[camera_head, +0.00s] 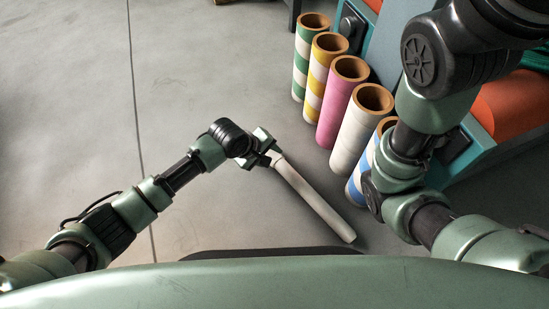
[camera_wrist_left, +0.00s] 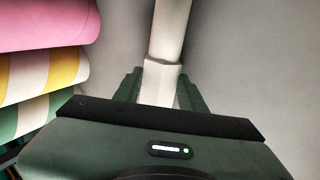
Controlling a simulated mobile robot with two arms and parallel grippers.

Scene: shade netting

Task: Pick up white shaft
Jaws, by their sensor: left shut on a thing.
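The white shaft (camera_head: 313,200) is a long pale rod in the head view, slanting from my left gripper down to the right. My left gripper (camera_head: 268,155) is shut on its upper end. In the left wrist view the white shaft (camera_wrist_left: 168,45) runs up from between the two green fingers of my left gripper (camera_wrist_left: 160,90), with a step in its width near the fingers. I cannot tell whether its far end touches the floor. My right arm shows at the right of the head view, but its gripper fingers cannot be made out.
Several upright tubes stand in a row right of the shaft: green-striped (camera_head: 300,75), yellow-striped (camera_head: 318,85), pink (camera_head: 338,110), white (camera_head: 354,140) and blue-striped (camera_head: 357,185). A teal machine frame (camera_head: 400,30) with orange rolls (camera_head: 512,105) stands behind. The grey floor at left is clear.

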